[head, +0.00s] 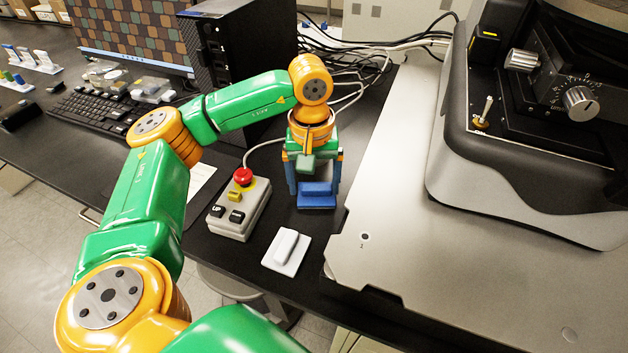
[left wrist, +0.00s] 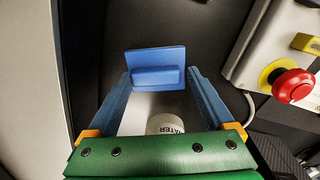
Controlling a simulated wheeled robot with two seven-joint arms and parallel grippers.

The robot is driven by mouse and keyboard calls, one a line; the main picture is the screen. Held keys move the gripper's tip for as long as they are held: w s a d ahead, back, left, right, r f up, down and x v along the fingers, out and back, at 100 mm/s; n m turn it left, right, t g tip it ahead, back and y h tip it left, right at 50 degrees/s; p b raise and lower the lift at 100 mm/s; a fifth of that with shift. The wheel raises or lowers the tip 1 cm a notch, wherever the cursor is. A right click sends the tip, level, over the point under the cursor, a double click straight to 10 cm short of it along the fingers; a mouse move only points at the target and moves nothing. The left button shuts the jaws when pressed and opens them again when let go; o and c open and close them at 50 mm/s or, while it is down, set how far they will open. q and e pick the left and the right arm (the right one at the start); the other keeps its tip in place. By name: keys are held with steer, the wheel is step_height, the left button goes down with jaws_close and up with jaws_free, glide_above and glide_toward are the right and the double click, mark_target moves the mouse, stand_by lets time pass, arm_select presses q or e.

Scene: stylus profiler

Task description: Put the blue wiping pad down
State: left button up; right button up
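The blue wiping pad (head: 317,201), a flat plate with a raised block handle, appears to lie on the black bench in the head view. In the left wrist view the pad (left wrist: 156,76) is centred just past and between the fingertips. My left gripper (head: 315,188) points down over it, its two blue fingers spread at either end of the handle. Small gaps show between the fingers and the handle, so the left gripper (left wrist: 159,72) looks open around the pad. Its contact with the bench is hard to judge. My right gripper is not in view.
A control box (head: 238,212) with a red button stands left of the pad. A white pad (head: 287,252) lies nearer the front edge. The grey instrument base (head: 400,230) is to the right; cables and a computer tower (head: 240,50) are behind. A white labelled item (left wrist: 166,124) is partly hidden.

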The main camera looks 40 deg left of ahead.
mark_target(314, 186)
arm_select(q)
steer(key=shift+o, duration=0.2)
steer(key=shift+r, duration=0.3)
step_height(314, 186, up, 5)
steer(key=shift+r, duration=0.15)
step_height(314, 186, up, 6)
steer(key=p, duration=0.2)
steer(key=shift+s+r, duration=0.15)
steer(key=shift+r, duration=0.1)
steer(key=shift+a, duration=0.1)
